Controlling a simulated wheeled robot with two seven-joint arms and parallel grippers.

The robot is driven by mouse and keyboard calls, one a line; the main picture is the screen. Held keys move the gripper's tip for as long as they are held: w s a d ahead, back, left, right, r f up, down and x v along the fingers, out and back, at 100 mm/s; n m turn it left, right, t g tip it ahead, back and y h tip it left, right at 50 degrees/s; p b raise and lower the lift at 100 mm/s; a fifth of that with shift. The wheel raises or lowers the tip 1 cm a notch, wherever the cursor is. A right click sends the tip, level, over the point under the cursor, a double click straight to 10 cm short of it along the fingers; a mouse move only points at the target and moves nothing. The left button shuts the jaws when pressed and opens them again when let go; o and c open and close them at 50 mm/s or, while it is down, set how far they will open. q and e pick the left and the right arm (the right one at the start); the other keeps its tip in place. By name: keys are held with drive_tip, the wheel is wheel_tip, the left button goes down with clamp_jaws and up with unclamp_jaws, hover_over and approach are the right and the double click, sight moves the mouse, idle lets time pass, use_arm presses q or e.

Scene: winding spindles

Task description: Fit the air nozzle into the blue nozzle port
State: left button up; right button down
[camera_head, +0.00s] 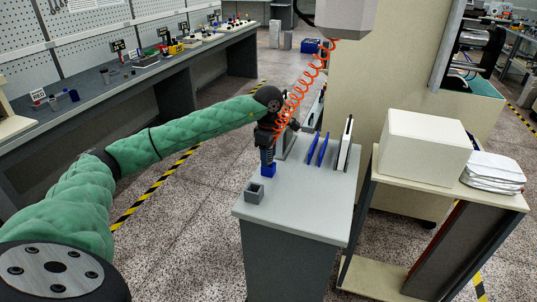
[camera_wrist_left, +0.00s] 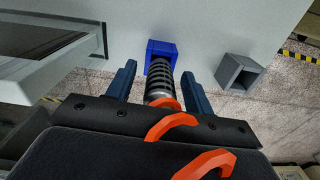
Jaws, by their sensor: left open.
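The air nozzle (camera_wrist_left: 160,80) is a dark ribbed cylinder on an orange coiled hose (camera_head: 292,98). The blue nozzle port (camera_head: 268,171) is a small square block on the grey table. In the left wrist view the nozzle's far end meets the open top of the port (camera_wrist_left: 161,46) and seems to sit in it; how deep is hidden. My left gripper (camera_head: 267,149) is above the port. Its two dark blue fingers are spread on either side of the nozzle (camera_wrist_left: 159,72), with gaps showing between them and it. My right gripper is not in view.
A grey square holder (camera_head: 254,193) stands on the table (camera_head: 300,215) beside the port. Blue upright plates (camera_head: 322,149) and a white-edged plate (camera_head: 345,144) stand further right. A shelf with a white box (camera_head: 425,148) is at the right. The table's front is clear.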

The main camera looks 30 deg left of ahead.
use_arm(q)
wheel_tip(320, 180, up, 6)
drive_tip(key=shift+r+b, duration=0.25)
drive_tip(key=shift+b, duration=0.75)
drive_tip(key=shift+r, duration=0.65)
